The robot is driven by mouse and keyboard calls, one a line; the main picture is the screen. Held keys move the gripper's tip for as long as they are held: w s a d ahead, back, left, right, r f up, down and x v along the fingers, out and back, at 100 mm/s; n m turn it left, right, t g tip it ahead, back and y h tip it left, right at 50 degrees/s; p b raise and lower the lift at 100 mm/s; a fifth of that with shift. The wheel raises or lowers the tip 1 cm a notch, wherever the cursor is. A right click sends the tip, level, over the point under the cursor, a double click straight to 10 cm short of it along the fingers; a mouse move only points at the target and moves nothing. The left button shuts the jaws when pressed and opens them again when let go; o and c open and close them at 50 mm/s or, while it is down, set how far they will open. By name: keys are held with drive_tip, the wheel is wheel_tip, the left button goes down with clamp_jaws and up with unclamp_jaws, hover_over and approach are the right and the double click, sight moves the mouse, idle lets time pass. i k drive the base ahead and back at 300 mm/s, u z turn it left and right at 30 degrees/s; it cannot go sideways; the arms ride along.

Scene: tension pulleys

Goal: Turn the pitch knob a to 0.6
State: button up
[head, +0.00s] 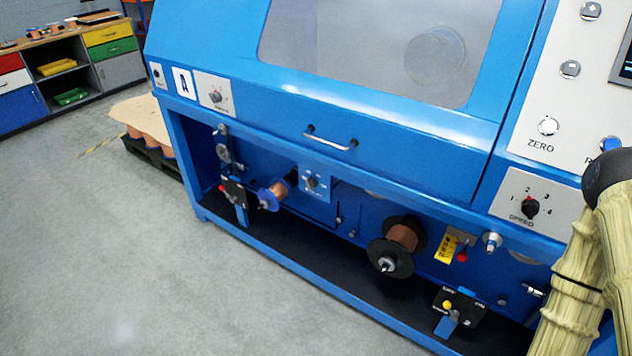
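A small dark knob (216,97) sits on a light plate (222,101) at the upper left of the blue machine, just right of a white "A" label (182,82). It looks like the pitch knob a, but the lettering and scale are too small to read, so I cannot tell its setting. My arm (575,275), in a tan sleeve, is at the right edge, far from this knob. My gripper is out of the picture.
A speed knob (530,207) is on the right panel. A hood handle (330,138) sticks out at the front. Spools (403,238) and a switch box (459,304) sit lower down. The grey floor (140,240) at left is clear. A pallet (150,150) stands behind.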

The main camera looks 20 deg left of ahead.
sight(311, 183)
drive_tip(key=u, duration=0.4)
drive_tip(key=k, duration=1)
drive_tip(key=u, duration=1.7)
drive_tip(key=i, duration=0.8)
drive_tip(key=z, duration=0.65)
drive_tip(key=i, duration=0.65)
drive_tip(key=z, duration=0.6)
